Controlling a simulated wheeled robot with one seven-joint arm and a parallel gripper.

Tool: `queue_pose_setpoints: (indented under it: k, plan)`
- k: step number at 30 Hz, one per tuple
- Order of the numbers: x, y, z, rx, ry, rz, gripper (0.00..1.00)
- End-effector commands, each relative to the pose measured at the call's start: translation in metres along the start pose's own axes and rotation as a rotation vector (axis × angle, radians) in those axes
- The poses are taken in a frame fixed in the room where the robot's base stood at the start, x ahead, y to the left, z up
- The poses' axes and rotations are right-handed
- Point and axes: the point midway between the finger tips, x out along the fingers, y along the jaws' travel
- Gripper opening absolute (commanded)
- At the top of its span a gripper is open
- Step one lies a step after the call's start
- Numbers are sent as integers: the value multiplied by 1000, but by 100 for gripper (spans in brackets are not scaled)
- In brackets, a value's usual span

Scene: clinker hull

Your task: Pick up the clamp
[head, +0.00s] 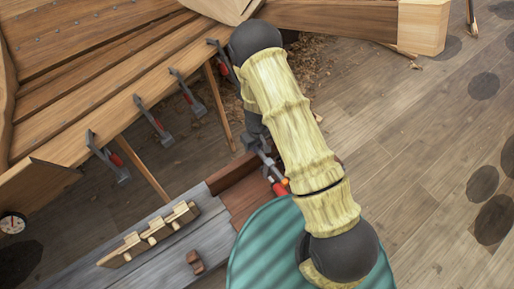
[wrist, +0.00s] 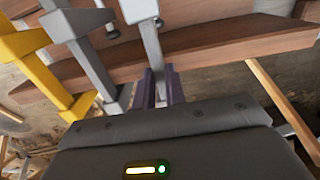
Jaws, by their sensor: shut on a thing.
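In the wrist view, my gripper (wrist: 161,90) has its two purple fingers closed around the lower part of a grey metal clamp (wrist: 151,42). The clamp's bar rises from between the fingers, and its upper end leaves the top of the picture. In the head view, my arm covers most of the gripper. A grey clamp-like piece with a red handle (head: 280,188) shows beside my arm; I cannot tell whether it is the held clamp. Several other grey clamps (head: 154,122) with red handles hang along the hull plank's edge.
In the wrist view, a yellow clamp (wrist: 42,65) and a grey bar (wrist: 83,52) stand close to the left of my gripper, near a brown plank (wrist: 210,50). In the head view, a grey bench (head: 165,262) carries a notched wooden piece (head: 150,236). Open floor (head: 420,150) lies to the right.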

Motion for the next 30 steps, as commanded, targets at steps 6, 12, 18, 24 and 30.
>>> queue_pose_setpoints:
  k: [6,12,18,24,30]
  plan:
    - [-42,0,-2,-2,5,1,0]
    - [-91,0,-2,-1,6,2,0]
    - [-136,0,-1,-1,4,0,0]
    - [-160,0,-1,1,2,-1,0]
    - [-166,0,0,1,0,0,0]
